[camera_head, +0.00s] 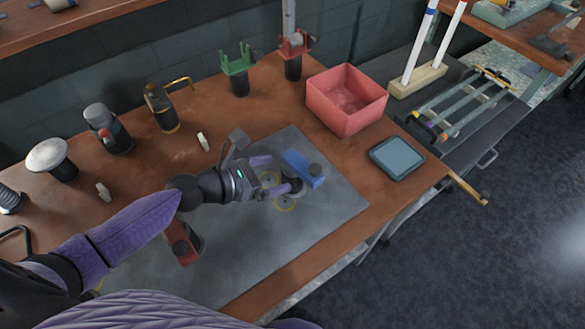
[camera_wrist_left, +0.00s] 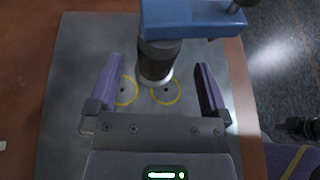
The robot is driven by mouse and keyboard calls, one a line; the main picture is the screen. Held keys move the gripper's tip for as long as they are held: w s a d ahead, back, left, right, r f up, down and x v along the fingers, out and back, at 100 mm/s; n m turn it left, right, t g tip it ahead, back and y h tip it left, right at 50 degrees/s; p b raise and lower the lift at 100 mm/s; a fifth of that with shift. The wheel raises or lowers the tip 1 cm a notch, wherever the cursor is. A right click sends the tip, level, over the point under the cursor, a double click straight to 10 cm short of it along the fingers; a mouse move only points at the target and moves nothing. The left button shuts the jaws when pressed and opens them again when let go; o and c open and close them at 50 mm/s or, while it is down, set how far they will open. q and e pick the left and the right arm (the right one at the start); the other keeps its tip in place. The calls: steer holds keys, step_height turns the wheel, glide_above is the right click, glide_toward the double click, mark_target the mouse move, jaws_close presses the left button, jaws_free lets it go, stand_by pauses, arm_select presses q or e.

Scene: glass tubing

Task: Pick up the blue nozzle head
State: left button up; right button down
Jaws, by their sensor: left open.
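The blue nozzle head (camera_head: 303,168) is a blue block with a dark round knob on top and a dark cylindrical neck below. It stands on the grey mat (camera_head: 325,215), by the yellow rings. In the left wrist view the blue block (camera_wrist_left: 190,18) is at the top, with its dark neck (camera_wrist_left: 157,60) below it. My left gripper (camera_head: 271,175) is open with purple fingers. In the left wrist view the fingers (camera_wrist_left: 162,65) lie on either side of the neck, with gaps on both sides. My right gripper is not clearly seen.
A red head (camera_head: 180,245) is on the mat beneath my left forearm. A pink bin (camera_head: 345,120) and a tablet (camera_head: 397,158) are to the right. Green (camera_head: 238,68) and red-clawed (camera_head: 293,50) pieces stand at the back, with several dark tools at the left.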

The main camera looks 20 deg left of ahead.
mark_target(283, 171)
arm_select(q)
steer(key=b+x, duration=0.1)
steer(key=x, duration=0.4)
steer(key=shift+c, duration=0.3)
jaws_close()
